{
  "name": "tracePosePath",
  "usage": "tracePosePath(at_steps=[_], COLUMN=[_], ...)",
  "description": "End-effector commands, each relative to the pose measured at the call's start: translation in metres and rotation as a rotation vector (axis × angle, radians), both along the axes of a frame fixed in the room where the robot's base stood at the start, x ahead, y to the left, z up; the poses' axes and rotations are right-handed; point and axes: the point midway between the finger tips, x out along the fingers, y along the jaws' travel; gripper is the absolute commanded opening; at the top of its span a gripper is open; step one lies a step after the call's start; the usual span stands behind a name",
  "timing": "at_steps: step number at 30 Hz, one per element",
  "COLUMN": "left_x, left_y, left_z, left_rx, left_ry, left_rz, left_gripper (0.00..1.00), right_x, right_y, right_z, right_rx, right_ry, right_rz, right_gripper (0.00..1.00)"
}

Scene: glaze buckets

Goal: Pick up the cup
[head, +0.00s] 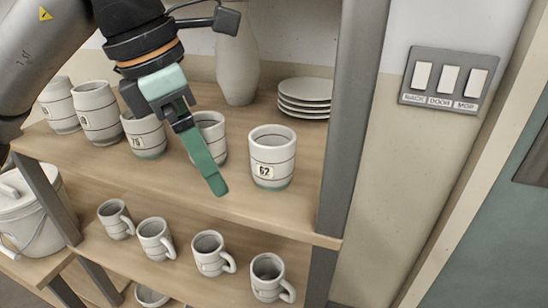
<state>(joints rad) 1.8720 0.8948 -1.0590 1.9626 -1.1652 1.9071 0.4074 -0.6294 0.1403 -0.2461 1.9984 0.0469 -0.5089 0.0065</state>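Several off-white cups with dark bands line the upper shelf. The rightmost cup (272,157), with a tag reading 62, stands clear near the shelf's right end. Another cup (211,136) stands left of it, partly hidden behind my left gripper (207,167). The gripper's green finger points down and right across that cup's front. Only one finger shows clearly, so I cannot tell if the gripper is open or touching the cup. Further left are a cup tagged 76 (146,137) and two more cups (98,112) (61,105). My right gripper is not in view.
Behind stand a tall vase (238,70) and a stack of plates (305,97). Handled mugs (210,255) line the lower shelf. A grey post (349,110) bounds the shelf's right side. A lidded bucket (28,215) stands at left. A switch panel (449,78) is on the wall.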

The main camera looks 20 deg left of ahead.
Motion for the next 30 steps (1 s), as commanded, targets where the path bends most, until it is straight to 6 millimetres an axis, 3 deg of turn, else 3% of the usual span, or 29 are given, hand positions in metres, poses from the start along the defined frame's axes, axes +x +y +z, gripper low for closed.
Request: tracePosePath(at_steps=[6,16,22,30], left_x=[0.027,0.040,0.062,0.068], left_y=[-0.030,-0.044,-0.069,-0.074], left_z=[0.002,0.001,0.002,-0.028], left_rx=[-0.001,-0.002,-0.002,-0.003], left_ry=[0.002,0.002,0.004,0.002], left_rz=[-0.004,-0.004,-0.004,-0.002], left_gripper=[1.00,1.00,1.00,1.00], right_x=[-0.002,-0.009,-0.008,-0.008], right_y=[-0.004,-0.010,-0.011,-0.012], right_z=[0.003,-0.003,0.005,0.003], right_rx=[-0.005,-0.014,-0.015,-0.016], right_ry=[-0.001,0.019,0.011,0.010], right_rz=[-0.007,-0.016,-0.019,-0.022], right_gripper=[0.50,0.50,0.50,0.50])
